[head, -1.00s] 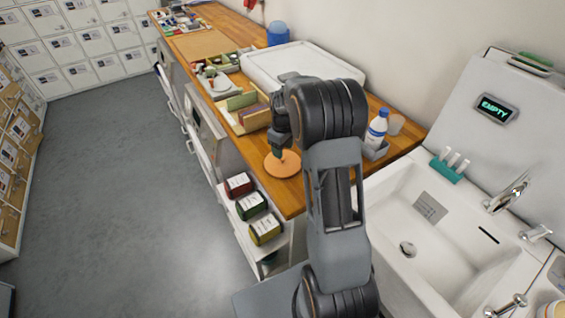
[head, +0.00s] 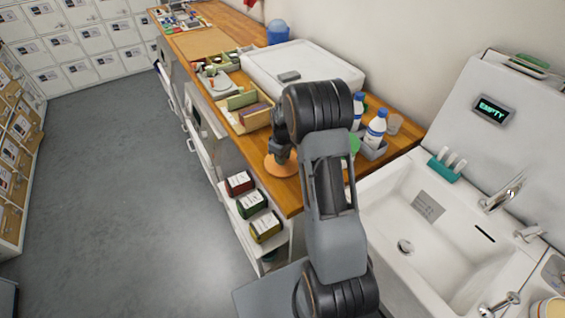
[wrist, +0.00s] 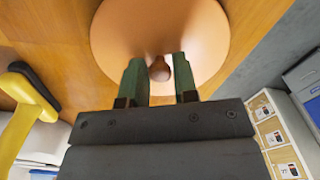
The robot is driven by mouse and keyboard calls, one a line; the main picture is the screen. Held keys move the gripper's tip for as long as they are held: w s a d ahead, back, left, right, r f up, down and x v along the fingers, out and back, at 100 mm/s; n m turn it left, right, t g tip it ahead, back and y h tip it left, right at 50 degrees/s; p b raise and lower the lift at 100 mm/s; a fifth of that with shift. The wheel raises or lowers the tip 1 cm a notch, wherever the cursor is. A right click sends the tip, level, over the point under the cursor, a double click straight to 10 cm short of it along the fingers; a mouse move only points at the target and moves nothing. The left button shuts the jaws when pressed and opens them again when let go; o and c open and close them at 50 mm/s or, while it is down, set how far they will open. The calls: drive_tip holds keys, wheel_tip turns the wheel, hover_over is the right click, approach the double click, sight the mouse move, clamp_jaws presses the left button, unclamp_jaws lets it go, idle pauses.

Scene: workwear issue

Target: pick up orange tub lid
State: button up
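The orange tub lid (head: 281,165) lies flat on the wooden counter near its front edge. In the wrist view the lid (wrist: 205,30) is a large round disc with a small knob (wrist: 159,70) at its middle. My gripper (wrist: 158,72) is open, with its two green fingers on either side of the knob. A gap shows between each finger and the knob. In the head view my gripper (head: 281,152) is directly over the lid and hides part of it.
White bottles (head: 375,128) stand in a grey holder to the right. A wooden box (head: 243,112) and a large white bin (head: 303,72) stand behind. Bags (head: 251,204) sit on a shelf below the counter edge. A sink (head: 430,240) is at right.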

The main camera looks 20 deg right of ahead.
clamp_jaws()
drive_tip(key=shift+r, duration=0.15)
